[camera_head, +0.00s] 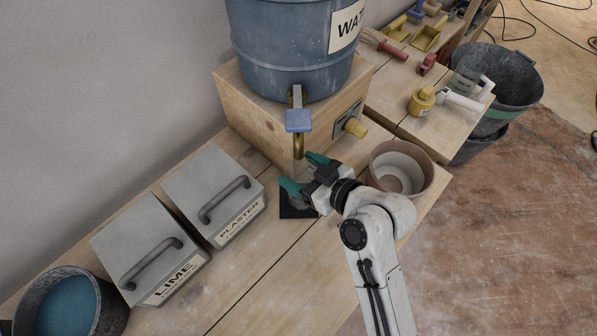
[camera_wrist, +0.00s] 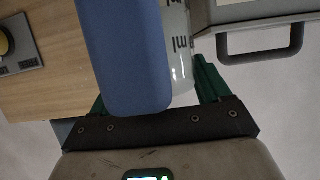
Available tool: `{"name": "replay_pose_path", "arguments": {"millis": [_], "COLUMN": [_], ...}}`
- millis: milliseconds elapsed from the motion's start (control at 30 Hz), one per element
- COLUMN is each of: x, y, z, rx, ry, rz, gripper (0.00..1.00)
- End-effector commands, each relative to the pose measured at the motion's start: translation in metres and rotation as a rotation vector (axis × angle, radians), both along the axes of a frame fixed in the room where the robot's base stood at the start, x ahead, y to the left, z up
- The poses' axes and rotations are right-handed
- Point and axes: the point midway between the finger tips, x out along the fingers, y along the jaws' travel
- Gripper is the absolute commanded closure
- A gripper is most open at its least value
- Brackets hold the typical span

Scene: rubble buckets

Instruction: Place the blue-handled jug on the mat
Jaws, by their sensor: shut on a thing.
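The jug is clear, with printed "ml" marks on its wall in the wrist view (camera_wrist: 181,45). A broad blue bar, which looks like its handle (camera_wrist: 125,55), fills much of the space between my green fingers. In the head view the clear jug body is faint, below the brass tap and over the small black mat (camera_head: 288,212). I cannot tell whether its base touches the mat. My gripper (camera_head: 304,176) is shut on the jug, and its fingers hide part of it.
A blue-levered tap (camera_head: 298,121) hangs from the water barrel (camera_head: 285,50) just above my gripper. Two grey bins, plaster (camera_head: 213,190) and lime (camera_head: 150,250), stand left. A round pot (camera_head: 428,180) stands close at right. The bench front is clear.

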Motion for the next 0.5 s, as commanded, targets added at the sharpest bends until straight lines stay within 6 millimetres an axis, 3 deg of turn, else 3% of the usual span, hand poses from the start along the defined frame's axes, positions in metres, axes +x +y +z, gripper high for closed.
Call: {"name": "replay_pose_path", "arguments": {"millis": [133, 300, 500], "x": [0.009, 0.007, 0.008], "y": [0.011, 0.01, 0.009], "z": [0.002, -0.026, -0.035], "rx": [0.001, 0.0, 0.001], "ry": [-0.002, 0.001, -0.002], "rz": [0.0, 0.0, -0.002], "gripper": [0.72, 0.72, 0.72]}}
